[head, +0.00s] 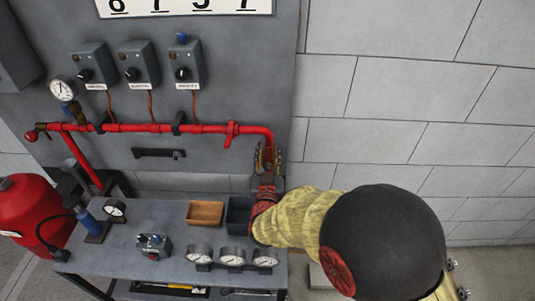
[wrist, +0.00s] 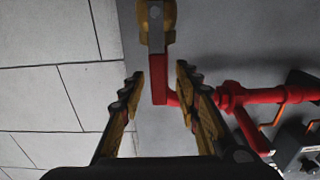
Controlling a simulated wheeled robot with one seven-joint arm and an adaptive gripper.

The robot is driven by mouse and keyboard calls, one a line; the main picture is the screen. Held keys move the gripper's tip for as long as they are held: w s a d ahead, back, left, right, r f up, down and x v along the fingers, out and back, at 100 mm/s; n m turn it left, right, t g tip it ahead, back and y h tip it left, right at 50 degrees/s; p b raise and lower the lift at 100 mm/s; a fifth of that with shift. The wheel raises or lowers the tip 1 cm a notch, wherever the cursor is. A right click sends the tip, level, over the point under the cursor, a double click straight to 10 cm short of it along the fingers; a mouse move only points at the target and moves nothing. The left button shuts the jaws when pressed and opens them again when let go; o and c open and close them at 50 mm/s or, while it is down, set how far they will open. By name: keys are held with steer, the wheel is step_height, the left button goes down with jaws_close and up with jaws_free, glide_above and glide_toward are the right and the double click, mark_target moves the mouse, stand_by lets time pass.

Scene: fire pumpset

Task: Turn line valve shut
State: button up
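The line valve shows at the top of the wrist view as a brass body (wrist: 170,18) with a grey lever (wrist: 156,38). The lever's red grip (wrist: 158,80) lies in line with the pipe run behind it. My gripper (wrist: 159,82) is open, with one finger on each side of the red grip and a visible gap to both. In the head view my gripper (head: 268,158) is at the right end of the red pipe (head: 210,128), by its downward bend. There my gripper and arm hide the valve body.
Below the pipe is a bench (head: 180,238) with a brown tray (head: 205,213), a dark bin (head: 239,215) and several gauges (head: 232,256). Control boxes (head: 138,65) hang on the grey panel above. A red tank (head: 35,215) stands left. Bare block wall (head: 400,90) lies right.

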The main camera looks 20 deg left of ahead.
steer(key=shift+c, duration=1.1)
jaws_close()
